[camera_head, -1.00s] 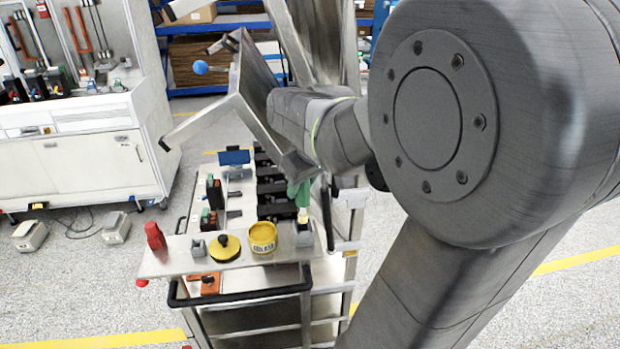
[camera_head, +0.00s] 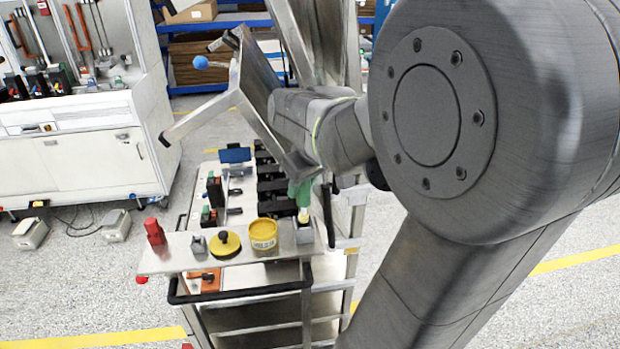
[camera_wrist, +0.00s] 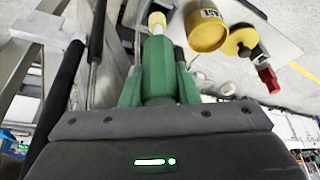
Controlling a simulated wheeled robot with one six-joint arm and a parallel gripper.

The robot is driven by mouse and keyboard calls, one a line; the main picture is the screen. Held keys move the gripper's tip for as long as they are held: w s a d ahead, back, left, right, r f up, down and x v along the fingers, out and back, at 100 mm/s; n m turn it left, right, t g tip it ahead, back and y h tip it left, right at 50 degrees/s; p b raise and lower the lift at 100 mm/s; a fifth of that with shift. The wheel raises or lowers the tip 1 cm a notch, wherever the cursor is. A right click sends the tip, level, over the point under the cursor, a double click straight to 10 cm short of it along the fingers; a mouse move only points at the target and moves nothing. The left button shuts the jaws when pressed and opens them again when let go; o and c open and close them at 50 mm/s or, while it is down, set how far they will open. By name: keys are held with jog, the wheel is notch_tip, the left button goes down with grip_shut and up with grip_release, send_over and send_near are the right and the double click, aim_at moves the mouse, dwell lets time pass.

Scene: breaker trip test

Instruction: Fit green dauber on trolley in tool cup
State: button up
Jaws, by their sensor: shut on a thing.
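The green dauber (camera_head: 301,190) is upright with its pale tip pointing down. My gripper (camera_wrist: 158,88) is shut on it, with a finger on each side of its green body (camera_wrist: 158,65). The tip shows at the far end of the dauber in the wrist view. The grey square tool cup (camera_head: 303,234) stands at the right front corner of the trolley shelf (camera_head: 170,262). The tip is directly over the cup's mouth in the head view; I cannot tell whether it is inside the rim. The cup is not clear in the wrist view.
A yellow tin (camera_head: 263,236) stands just left of the cup. Further left are a yellow disc with a black knob (camera_head: 225,244), a small grey block (camera_head: 198,245) and a red item (camera_head: 154,232). Black breakers (camera_head: 271,187) line the trolley behind.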

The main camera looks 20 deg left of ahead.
aim_at(302, 200)
jog(key=shift+f+b, duration=1.85)
jog(key=shift+f, duration=0.75)
jog(key=o, duration=1.1)
jog(key=shift+r, duration=0.1)
jog(key=shift+c, duration=0.2)
jog(key=v, duration=1.4)
jog(key=shift+s+d, duration=0.1)
jog(key=x, duration=1.4)
jog(key=shift+r, duration=0.25)
